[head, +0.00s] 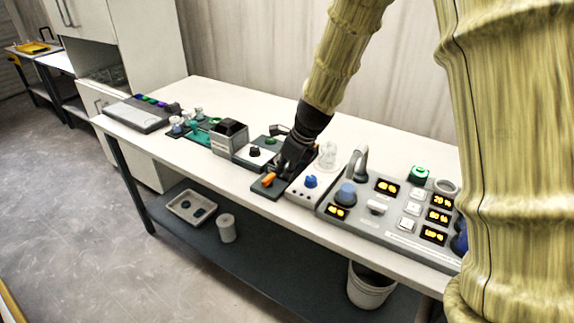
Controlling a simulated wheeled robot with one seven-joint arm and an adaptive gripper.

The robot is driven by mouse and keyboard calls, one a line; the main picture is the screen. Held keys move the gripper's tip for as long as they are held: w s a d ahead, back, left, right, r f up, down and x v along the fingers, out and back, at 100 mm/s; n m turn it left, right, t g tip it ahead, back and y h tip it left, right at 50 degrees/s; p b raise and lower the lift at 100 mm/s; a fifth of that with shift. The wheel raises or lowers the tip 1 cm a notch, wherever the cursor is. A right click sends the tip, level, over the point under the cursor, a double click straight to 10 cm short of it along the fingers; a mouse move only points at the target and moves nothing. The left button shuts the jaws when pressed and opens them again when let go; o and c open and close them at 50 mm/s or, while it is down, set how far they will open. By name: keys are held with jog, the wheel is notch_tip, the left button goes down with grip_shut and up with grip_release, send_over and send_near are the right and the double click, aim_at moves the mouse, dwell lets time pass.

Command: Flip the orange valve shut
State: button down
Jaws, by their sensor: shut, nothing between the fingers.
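The orange valve handle (268,180) shows on a small dark base (262,192) near the front edge of the white bench. The handle is short in this view and points toward the front left. My gripper (282,172) is shut, with nothing between its fingers, and sits just right of and behind the handle. I cannot tell whether the fingertips touch the handle. My gripper and wrist hide the area behind the valve.
A white unit with a blue knob (310,182) stands close on the right, beside a large grey control panel (375,228). A white box with a black knob (254,151) and a grey block (229,142) stand to the left. The bench's front strip (190,160) is clear.

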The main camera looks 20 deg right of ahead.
aim_at(269, 181)
jog(key=shift+x, duration=3.1)
jog(key=shift+w+a+r+p, duration=0.1)
jog(key=shift+a+r+p, duration=0.05)
jog(key=shift+p, duration=0.4)
